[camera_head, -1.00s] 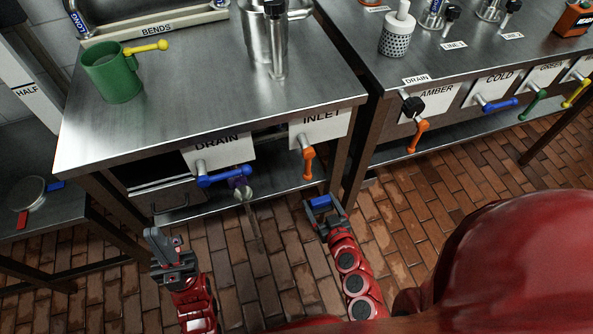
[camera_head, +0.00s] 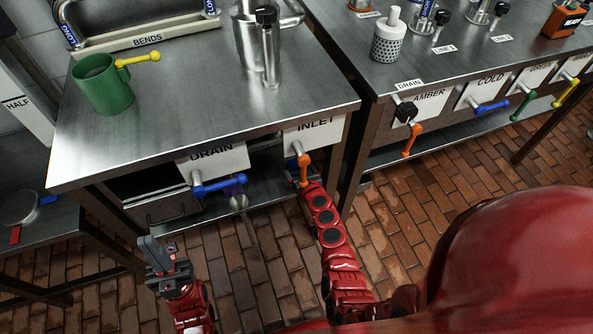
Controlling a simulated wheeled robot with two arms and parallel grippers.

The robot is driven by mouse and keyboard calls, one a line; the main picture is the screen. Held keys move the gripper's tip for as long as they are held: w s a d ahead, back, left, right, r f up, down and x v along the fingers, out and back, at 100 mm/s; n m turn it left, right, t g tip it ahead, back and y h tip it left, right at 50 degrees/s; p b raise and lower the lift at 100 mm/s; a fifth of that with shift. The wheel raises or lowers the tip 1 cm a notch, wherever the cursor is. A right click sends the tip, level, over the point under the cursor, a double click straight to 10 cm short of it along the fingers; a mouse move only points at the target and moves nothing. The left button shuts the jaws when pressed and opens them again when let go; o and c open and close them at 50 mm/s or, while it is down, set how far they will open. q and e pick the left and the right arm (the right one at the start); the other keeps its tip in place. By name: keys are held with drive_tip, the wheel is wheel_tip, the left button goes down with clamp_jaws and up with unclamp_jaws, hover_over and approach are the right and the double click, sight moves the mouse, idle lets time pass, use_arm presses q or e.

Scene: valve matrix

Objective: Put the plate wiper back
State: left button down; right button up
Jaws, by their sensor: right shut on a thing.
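My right arm reaches in below the white INLET panel (camera_head: 313,133), and its red links end at the orange handle. My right gripper (camera_head: 293,172) is mostly hidden behind that handle and the table's front. The blue thing it held a second ago, which looks like the plate wiper, is out of sight under the table. My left gripper (camera_head: 163,252) is over the brick floor, in front of the left table, with nothing seen in it. Its fingers are too foreshortened to tell their gap.
The orange INLET handle (camera_head: 304,172) and blue DRAIN handle (camera_head: 220,186) stick out from the left table (camera_head: 190,110) close to my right arm. A lower shelf (camera_head: 265,185) lies beneath. A green mug (camera_head: 104,88) and a steel vessel (camera_head: 250,45) stand on top.

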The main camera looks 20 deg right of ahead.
sight(297, 171)
drive_tip(key=shift+f+b, duration=1.55)
drive_tip(key=shift+f, duration=0.45)
drive_tip(key=o, duration=1.2)
drive_tip(key=shift+o, duration=0.2)
drive_tip(key=shift+r, duration=0.1)
drive_tip(key=shift+r+p, duration=0.2)
drive_tip(key=shift+p, duration=0.15)
drive_tip(key=p+v, duration=0.2)
drive_tip(key=v, duration=0.9)
drive_tip(key=shift+s, duration=0.4)
